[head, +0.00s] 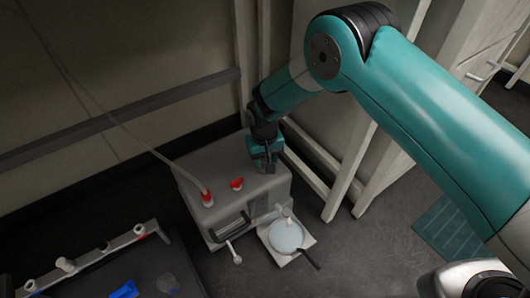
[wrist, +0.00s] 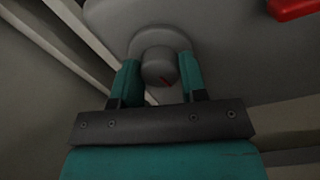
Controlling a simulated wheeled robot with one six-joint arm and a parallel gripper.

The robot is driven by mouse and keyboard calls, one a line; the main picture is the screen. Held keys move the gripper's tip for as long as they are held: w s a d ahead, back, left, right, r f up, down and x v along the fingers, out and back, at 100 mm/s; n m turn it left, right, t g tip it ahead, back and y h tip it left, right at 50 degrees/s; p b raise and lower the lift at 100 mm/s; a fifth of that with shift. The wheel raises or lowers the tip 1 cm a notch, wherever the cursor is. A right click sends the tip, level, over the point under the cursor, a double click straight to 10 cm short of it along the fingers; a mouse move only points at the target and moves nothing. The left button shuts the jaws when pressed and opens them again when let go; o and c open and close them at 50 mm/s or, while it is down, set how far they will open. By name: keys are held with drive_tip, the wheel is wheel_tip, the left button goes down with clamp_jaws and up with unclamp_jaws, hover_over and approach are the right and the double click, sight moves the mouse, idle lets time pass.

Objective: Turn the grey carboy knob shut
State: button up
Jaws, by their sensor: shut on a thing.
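The grey knob (wrist: 158,66) has a small red mark on its face and sits on a round grey base on the grey carboy (wrist: 225,45). In the wrist view my gripper (wrist: 159,80) has one teal finger on each side of the knob and is shut on it. In the head view the carboy (head: 205,223) stands on the floor by the wall, and my gripper (head: 265,150) reaches down to its back right top. The knob is hidden there behind my gripper.
A red handle (head: 237,184) and a red hose fitting (head: 207,198) with a pale hose (head: 140,140) are on the carboy top. A scale-like stand with a round dish (head: 286,238) is in front. White frame posts (head: 352,165) stand close on the right. A rail (head: 85,268) lies lower left.

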sight(265, 160)
drive_tip(key=shift+m+p, duration=0.5)
drive_tip(key=shift+m, duration=0.6)
drive_tip(key=o, duration=0.9)
wheel_tip(265, 160, up, 8)
drive_tip(key=p, duration=0.3)
drive_tip(key=shift+a+f, duration=0.1)
drive_tip(key=shift+f, duration=0.15)
